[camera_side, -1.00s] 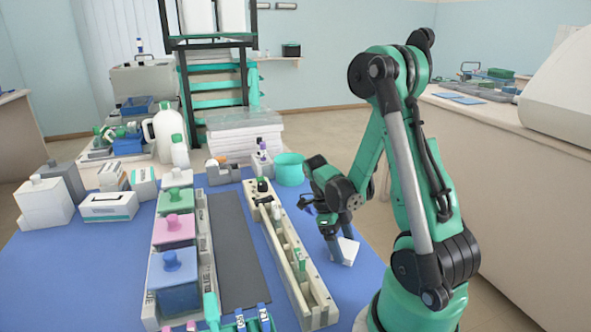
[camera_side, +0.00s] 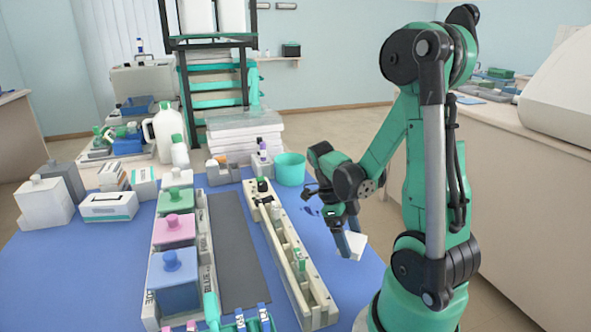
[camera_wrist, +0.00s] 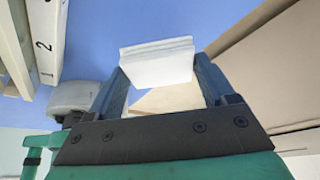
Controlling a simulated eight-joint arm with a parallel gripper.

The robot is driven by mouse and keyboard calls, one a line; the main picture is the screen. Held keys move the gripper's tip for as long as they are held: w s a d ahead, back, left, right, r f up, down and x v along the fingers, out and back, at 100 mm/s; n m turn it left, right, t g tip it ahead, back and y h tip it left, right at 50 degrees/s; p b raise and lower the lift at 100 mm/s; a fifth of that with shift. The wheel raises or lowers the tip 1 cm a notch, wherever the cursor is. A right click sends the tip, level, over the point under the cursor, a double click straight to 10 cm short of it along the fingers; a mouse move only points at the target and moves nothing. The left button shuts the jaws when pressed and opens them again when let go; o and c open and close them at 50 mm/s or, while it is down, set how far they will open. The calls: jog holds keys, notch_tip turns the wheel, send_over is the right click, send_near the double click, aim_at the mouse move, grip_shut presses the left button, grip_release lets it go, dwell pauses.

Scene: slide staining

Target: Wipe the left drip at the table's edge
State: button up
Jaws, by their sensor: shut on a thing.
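My gripper (camera_side: 347,238) is shut on a folded white wipe (camera_side: 356,246), near the right edge of the blue table (camera_side: 80,262). In the wrist view the white wipe (camera_wrist: 157,62) sits between the two fingers of my gripper (camera_wrist: 156,80). I cannot tell whether the wipe touches the table. Small dark blue marks (camera_side: 314,211), likely drips, show on the table just left of my gripper. The gripper partly covers that area, so I cannot tell how many drips there are or which is the left one.
A long cream rack (camera_side: 322,300) with slots stands left of my gripper. A teal cup (camera_side: 290,169) stands behind it. Staining jars with blue (camera_side: 175,283), pink and green contents stand further left, past a dark grey mat (camera_side: 228,250). The table's right edge is close.

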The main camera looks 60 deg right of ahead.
jog(key=shift+r, duration=2.3)
jog(key=shift+r, duration=0.4)
notch_tip(320, 180, up, 14)
jog(key=w+a+m+t, duration=0.5)
jog(key=w+a+m, duration=0.4)
jog(key=m, duration=0.9)
jog(key=w+a+m+t, duration=0.4)
jog(key=w+a+m, duration=0.3)
jog(key=w+m, duration=0.8)
jog(key=s+f+m, duration=0.3)
jog(key=f, duration=0.2)
jog(key=shift+s+f, duration=0.15)
jog(key=shift+s, duration=0.15)
